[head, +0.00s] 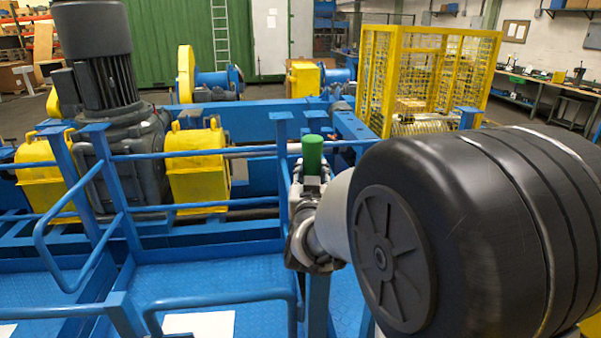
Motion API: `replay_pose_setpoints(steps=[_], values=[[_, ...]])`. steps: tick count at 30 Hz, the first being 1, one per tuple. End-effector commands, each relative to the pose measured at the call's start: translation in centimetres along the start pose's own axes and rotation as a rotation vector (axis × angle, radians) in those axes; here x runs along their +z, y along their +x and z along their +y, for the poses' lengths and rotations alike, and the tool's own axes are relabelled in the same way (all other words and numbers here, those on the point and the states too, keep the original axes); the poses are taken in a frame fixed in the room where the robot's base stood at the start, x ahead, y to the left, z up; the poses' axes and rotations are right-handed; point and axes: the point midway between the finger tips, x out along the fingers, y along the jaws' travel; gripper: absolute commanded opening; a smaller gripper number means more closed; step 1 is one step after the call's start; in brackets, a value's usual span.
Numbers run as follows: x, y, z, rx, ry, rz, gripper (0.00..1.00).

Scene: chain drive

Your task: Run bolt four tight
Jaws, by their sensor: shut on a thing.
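The fingers are small and partly hidden, so the exact grip is hard to make out. The tool's lower end is hidden behind the gripper and wrist. No bolt can be made out, so bolt four and its relation to the tool cannot be told.
Blue railings (70,205) and blue floor plate cross the front. A grey motor (100,80) stands at left between yellow housings (198,165). A yellow mesh cage (425,80) stands behind at right. My own dark arm link covers the lower right.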

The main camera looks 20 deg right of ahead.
Motion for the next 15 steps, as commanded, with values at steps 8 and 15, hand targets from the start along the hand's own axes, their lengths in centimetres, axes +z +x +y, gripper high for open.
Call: replay_pose_setpoints(steps=[8, 15], values=[[0.0, -0.1, 0.0, 0.000, -0.003, -0.019, 0.00], [-2.2, -0.1, 0.0, -0.001, -0.001, -0.011, 0.00]])
